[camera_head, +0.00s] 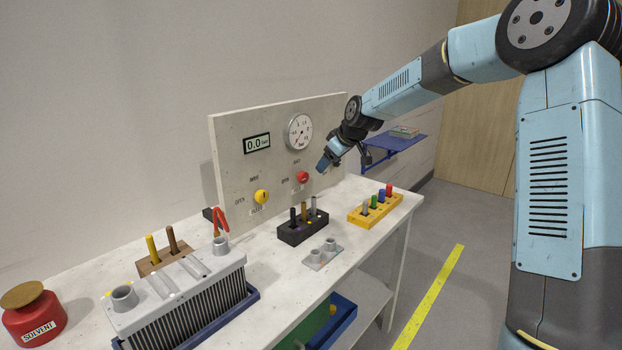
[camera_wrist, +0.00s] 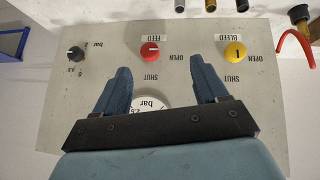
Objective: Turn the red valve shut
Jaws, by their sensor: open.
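The red valve (camera_head: 302,177) is a round knob on the upright grey panel, below the pressure gauge. It also shows in the wrist view (camera_wrist: 150,52), under the upside-down label FEED, with OPEN to its right and SHUT beneath. A small pale mark on it appears to point toward OPEN. My gripper (camera_head: 345,162) is in front of the panel, up and to the right of the valve in the head view. In the wrist view my gripper (camera_wrist: 160,65) has its blue fingers spread and empty, with the valve just beyond and between the tips, apart from them.
A yellow BLEED knob (camera_wrist: 236,52) and a black knob (camera_wrist: 76,53) flank the valve. The gauge (camera_head: 299,131) and a display reading 0.0 (camera_head: 257,143) are above. A black peg block (camera_head: 303,232) and yellow rack (camera_head: 375,209) stand on the bench below.

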